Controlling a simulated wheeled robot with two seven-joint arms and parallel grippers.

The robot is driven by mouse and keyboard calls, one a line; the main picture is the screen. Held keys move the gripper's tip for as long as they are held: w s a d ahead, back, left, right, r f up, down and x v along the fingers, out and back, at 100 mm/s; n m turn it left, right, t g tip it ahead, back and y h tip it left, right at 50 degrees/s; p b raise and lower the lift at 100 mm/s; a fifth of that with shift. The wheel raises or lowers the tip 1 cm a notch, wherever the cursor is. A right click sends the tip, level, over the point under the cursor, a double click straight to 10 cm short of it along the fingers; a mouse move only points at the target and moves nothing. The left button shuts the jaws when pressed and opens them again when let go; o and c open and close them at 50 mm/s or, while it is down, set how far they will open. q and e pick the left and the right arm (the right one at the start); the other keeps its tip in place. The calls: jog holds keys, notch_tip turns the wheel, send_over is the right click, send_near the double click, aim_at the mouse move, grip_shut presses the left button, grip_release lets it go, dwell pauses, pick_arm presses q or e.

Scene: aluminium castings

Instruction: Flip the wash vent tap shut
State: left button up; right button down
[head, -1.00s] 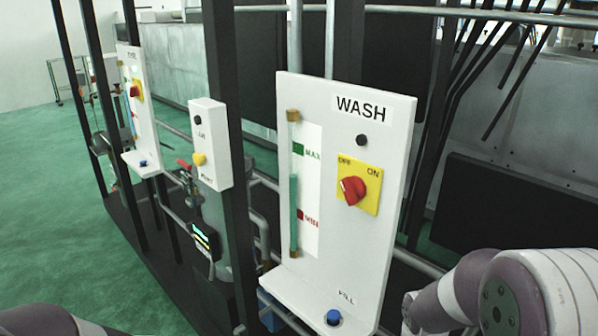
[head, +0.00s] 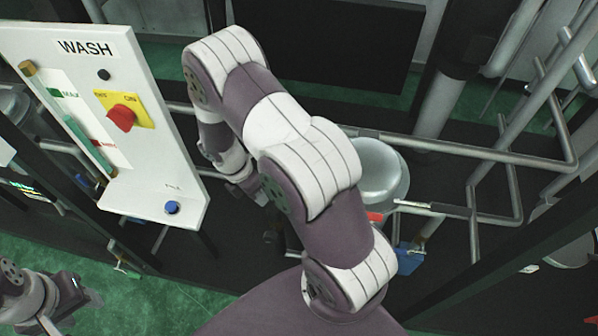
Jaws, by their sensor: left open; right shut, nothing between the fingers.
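The white WASH panel (head: 150,165) stands at the left of the head view, tilted in the picture. It carries a red knob (head: 121,118) on a yellow OFF/ON plate, a level gauge (head: 88,140) and a blue FILL button (head: 172,208). No tap is labelled as the wash vent. Small taps show on the pipework: one low under the panel (head: 122,264), and a blue-handled one (head: 409,259) at the right. My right gripper (head: 262,194) is shut and empty, right of the panel, partly hidden by my arm. My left gripper (head: 86,298) is open and empty at lower left.
A rounded metal vessel (head: 384,172) stands behind my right arm, with a red piece (head: 375,217) beside it. Grey pipes (head: 470,150) cross the right side. A dark frame beam (head: 500,250) runs at lower right. Green floor (head: 190,300) is open at lower left.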

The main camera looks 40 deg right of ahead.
pick_arm(q)
jog(key=r+p, duration=0.2)
jog(key=shift+s+a+r+p, duration=0.3)
jog(key=shift+a+r+p, duration=0.05)
pick_arm(e)
jog(key=s+d+f+n+h, duration=0.1)
jog(key=s+d+f+n, duration=0.1)
jog(key=d+f+n, duration=0.4)
notch_tip(320, 180, down, 4)
jog(key=shift+s+d+r+n, duration=0.15)
jog(key=shift+s+r+n, duration=0.1)
jog(key=shift+n, duration=0.95)
pick_arm(q)
jog(key=shift+a, duration=0.1)
jog(key=shift+f, duration=0.15)
